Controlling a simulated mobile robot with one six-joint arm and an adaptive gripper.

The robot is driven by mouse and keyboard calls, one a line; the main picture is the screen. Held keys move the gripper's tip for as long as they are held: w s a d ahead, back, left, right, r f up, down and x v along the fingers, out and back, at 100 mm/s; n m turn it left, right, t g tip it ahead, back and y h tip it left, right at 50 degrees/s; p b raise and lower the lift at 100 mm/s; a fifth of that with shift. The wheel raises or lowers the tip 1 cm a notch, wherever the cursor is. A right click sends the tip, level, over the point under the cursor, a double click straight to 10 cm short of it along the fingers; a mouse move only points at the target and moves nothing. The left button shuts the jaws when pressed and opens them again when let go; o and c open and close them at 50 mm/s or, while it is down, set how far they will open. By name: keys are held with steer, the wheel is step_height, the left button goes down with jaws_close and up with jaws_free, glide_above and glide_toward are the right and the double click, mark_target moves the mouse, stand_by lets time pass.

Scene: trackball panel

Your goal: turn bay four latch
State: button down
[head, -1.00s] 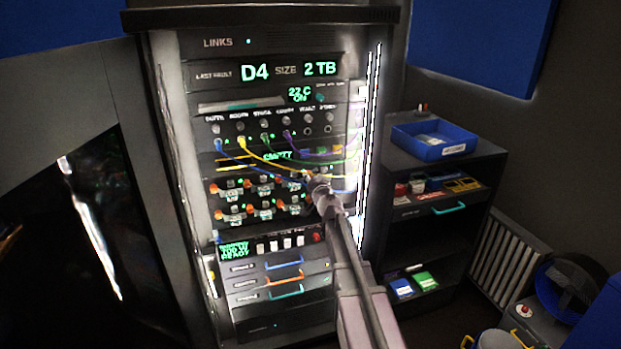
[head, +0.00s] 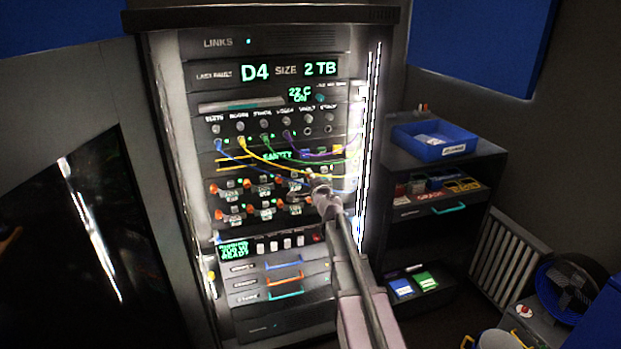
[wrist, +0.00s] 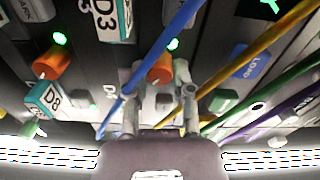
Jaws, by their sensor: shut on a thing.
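In the head view, two rows of drive bays with orange latches sit at mid-height in the rack, and my gripper (head: 314,182) is at the right end of the upper row. In the wrist view, my gripper (wrist: 158,88) has one finger on each side of an orange latch (wrist: 160,69) and is shut on it. A label beside it, partly hidden by a finger and a blue cable, seems to read D4. The neighbouring D8 bay has its own orange latch (wrist: 52,58) and a teal-edged label (wrist: 45,99). My gripper hides the held latch in the head view.
Blue (wrist: 150,68), yellow (wrist: 245,60) and other cables hang across the bays close to my fingers. The rack display (head: 255,73) reads D4, 2 TB. A shelf unit with a blue tray (head: 435,140) stands to the right.

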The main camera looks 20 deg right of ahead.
steer(key=shift+w+m, duration=0.15)
steer(key=shift+m, duration=0.55)
steer(key=shift+c, duration=2.4)
jaws_free()
steer(key=shift+s, duration=0.2)
steer(key=s, duration=1.1)
steer(key=shift+s, duration=0.4)
